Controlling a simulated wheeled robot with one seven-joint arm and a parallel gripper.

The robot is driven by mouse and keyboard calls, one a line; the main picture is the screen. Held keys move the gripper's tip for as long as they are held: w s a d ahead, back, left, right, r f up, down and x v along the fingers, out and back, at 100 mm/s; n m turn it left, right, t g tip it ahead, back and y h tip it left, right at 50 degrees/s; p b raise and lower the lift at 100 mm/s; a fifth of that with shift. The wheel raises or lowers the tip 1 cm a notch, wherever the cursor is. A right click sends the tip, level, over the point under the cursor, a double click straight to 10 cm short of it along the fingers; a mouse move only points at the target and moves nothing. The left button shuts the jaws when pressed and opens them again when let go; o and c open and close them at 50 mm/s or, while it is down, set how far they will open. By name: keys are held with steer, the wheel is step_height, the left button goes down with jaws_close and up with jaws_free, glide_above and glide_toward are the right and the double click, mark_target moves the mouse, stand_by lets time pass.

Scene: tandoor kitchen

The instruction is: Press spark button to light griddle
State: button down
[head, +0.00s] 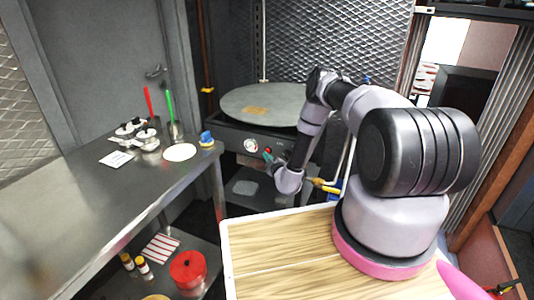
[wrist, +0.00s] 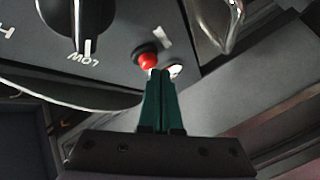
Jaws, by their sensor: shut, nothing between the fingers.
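The griddle (head: 265,100) is a round grey plate on a dark stand at the back centre of the head view. Its front panel (head: 235,133) carries a white round dial and a small red spot. In the wrist view a red button (wrist: 147,59) and a whitish round part (wrist: 176,70) sit close together on the panel. I cannot tell for certain which is the spark button. My gripper (wrist: 162,73) is shut and empty, its green fingertips just below and right of the red button, overlapping the whitish part. Contact cannot be told.
A black knob (wrist: 72,22) marked LOW is at the left of the wrist view, and a shiny metal part (wrist: 222,22) at upper right. In the head view a steel counter (head: 80,190) with utensils stands left, and a yellow-handled pipe (head: 327,187) is right of my gripper.

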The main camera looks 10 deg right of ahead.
steer(key=shift+w+d, duration=0.3)
steer(key=shift+w, duration=0.1)
stand_by(0.4)
stand_by(0.4)
steer(key=shift+s+a, duration=0.5)
steer(key=shift+s, duration=0.3)
steer(key=s+a, duration=0.1)
steer(key=s, duration=0.1)
steer(key=s+a, duration=0.2)
stand_by(0.7)
